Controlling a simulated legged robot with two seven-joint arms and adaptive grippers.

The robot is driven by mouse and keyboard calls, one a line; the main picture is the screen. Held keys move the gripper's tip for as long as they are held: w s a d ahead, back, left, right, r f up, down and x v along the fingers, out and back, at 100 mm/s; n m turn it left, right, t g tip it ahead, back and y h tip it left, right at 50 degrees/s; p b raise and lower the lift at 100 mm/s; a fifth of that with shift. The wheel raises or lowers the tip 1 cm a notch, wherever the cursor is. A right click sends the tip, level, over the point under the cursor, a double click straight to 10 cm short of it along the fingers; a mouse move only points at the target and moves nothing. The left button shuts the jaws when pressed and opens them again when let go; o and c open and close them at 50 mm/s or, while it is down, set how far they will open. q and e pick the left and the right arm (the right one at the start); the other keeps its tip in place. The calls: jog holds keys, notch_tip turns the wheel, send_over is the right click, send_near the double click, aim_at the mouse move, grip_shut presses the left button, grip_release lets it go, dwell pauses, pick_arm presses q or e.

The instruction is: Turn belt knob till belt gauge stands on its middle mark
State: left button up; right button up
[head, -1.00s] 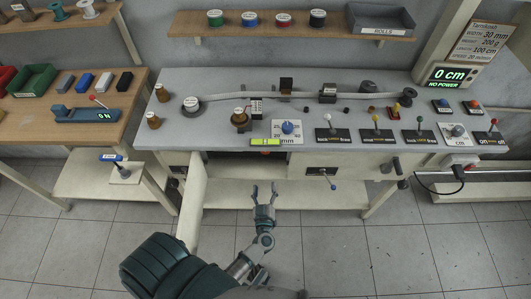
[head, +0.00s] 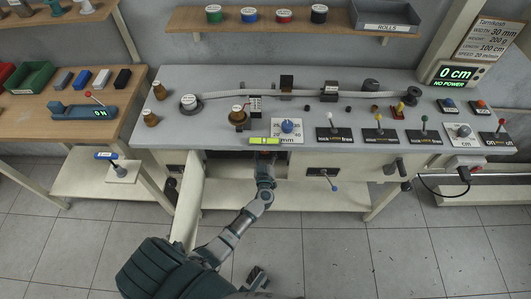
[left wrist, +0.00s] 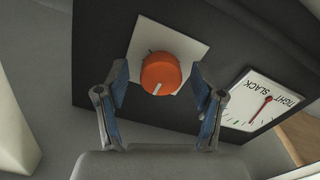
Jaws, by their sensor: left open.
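The belt knob, an orange round knob (left wrist: 160,74) with a white pointer line, sits on a white square plate (left wrist: 190,45) on a dark panel in the left wrist view. Its line points down in that picture. The belt gauge (left wrist: 262,103), a white dial marked TIGHT and SLACK with a red needle, is to its right. The needle's exact reading is too small to tell. My left gripper (left wrist: 163,92) is open, one finger on each side of the knob, apparently not touching it. In the head view my left gripper (head: 265,160) is under the bench front, its tips partly hidden.
The grey bench (head: 210,135) overhangs my left gripper. A pale open door (head: 189,200) stands left of my forearm. Floor in front is clear.

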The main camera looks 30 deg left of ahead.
pick_arm(q)
jog(key=shift+a, duration=0.25)
jog(key=c, duration=1.1)
jog(key=shift+c, duration=0.2)
jog(key=shift+d, duration=0.1)
